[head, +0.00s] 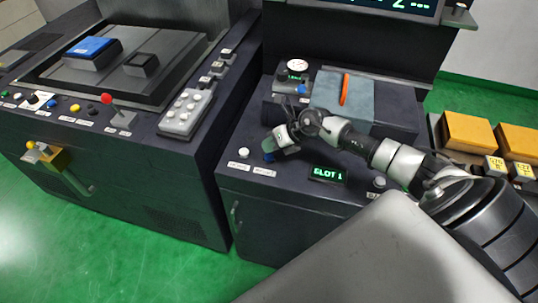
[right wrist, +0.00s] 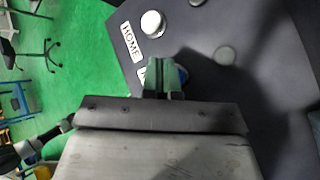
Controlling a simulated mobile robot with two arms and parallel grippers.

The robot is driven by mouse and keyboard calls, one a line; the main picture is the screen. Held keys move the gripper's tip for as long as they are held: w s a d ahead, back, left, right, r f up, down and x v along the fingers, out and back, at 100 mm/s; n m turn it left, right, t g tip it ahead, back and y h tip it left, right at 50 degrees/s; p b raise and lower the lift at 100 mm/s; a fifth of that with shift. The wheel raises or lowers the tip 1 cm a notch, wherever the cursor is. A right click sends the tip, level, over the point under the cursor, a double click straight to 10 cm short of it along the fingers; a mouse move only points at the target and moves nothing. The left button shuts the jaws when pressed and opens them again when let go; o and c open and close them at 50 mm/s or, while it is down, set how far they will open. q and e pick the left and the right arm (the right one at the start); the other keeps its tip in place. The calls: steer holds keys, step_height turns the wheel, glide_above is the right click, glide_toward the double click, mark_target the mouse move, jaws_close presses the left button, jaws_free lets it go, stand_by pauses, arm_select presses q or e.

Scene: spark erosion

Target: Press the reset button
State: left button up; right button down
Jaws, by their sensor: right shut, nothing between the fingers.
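A blue button (head: 268,157) sits on the front left of the dark console's top (head: 228,172), with a small label below it that I cannot read. In the right wrist view the blue button (right wrist: 183,74) shows only in part behind my fingers, and its label (right wrist: 142,76) is mostly covered. No readable label says reset. My right gripper (head: 273,147) is shut and empty, its fingertips right at the blue button; it also shows in the right wrist view (right wrist: 165,66). I cannot tell whether they touch it. My left gripper is not in view.
A white button (head: 244,153) labelled HOME stands left of the blue one. A lit display (head: 328,174) reads SLOT 1, with another button (head: 379,183) to its right. A grey-blue pad (head: 325,88) with an orange tool (head: 345,90) lies behind my gripper. Yellow blocks (head: 468,132) are at right.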

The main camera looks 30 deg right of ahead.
mark_target(270, 155)
steer(key=shift+r+p, duration=1.75)
steer(key=shift+r, duration=0.6)
steer(key=shift+a+f, duration=0.1)
